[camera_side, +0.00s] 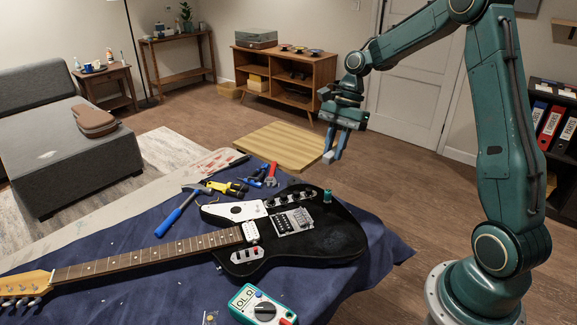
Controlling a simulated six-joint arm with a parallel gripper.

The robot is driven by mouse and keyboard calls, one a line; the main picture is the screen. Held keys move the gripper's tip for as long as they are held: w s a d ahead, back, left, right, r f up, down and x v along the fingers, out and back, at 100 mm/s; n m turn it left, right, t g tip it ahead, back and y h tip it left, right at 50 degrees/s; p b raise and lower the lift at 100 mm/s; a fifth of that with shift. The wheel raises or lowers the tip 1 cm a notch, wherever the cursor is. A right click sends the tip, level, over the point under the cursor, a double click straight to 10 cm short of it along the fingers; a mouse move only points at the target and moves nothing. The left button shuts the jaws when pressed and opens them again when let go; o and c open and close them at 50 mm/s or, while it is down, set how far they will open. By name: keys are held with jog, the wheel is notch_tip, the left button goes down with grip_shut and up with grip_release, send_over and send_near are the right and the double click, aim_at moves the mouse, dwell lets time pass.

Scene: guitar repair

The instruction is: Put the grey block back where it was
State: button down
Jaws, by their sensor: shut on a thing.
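My gripper (334,152) points down in the air, past the far right edge of the work table. It is shut on a small grey block (328,158) at its fingertips. The block hangs clear of the guitar and the cloth. A black electric guitar (340,232) lies flat on a dark blue cloth (165,285), its neck toward the lower left. The gripper is above and beyond the guitar body's far end. The block's original place cannot be told from this single view.
A small teal cylinder (327,196) stands on the guitar's upper edge. A blue-handled hammer (178,212), yellow tool (228,188) and red tool (271,176) lie behind the guitar. A green multimeter (262,306) lies in front. A wooden table (268,146) stands behind.

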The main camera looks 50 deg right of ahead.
send_over(325, 221)
jog(key=d, duration=0.2)
jog(key=f, duration=1.5)
jog(key=shift+a+f, duration=0.2)
jog(key=shift+f, duration=0.2)
jog(key=shift+f, duration=2.1)
jog(key=shift+f, duration=0.15)
jog(key=c, duration=1.3)
grip_release()
jog(key=v, duration=1.2)
